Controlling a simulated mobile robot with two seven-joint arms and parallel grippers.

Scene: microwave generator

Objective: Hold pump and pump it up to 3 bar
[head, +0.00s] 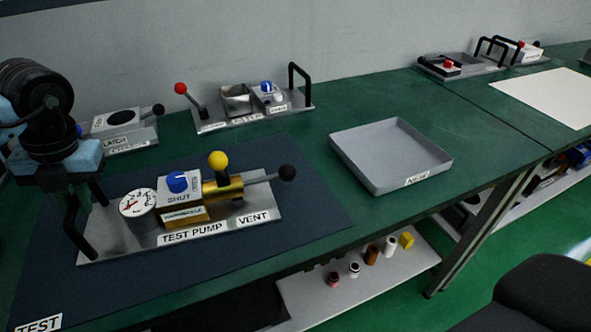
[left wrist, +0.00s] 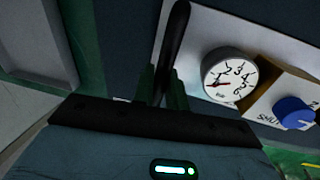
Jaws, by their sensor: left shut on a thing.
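The test pump (head: 205,228) is a grey plate labelled TEST PUMP and VENT on the dark blue mat. It carries a round white gauge (head: 137,203), a blue knob (head: 177,182) above the word SHUT, a yellow ball knob (head: 217,159) and a lever with a black ball (head: 287,172) pointing right. My left gripper (head: 82,190) is shut on the black handle (head: 75,225) at the plate's left end. The left wrist view shows the fingers (left wrist: 162,88) around this handle (left wrist: 173,45). The gauge's red needle (left wrist: 219,83) points toward the low end.
An empty grey tray (head: 391,153) stands right of the mat. Behind are a latch plate (head: 125,130) and a fixture with a red-knobbed lever (head: 196,105). More fixtures (head: 462,66) and a white sheet (head: 548,96) lie far right. Small bottles (head: 354,270) stand on a lower shelf.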

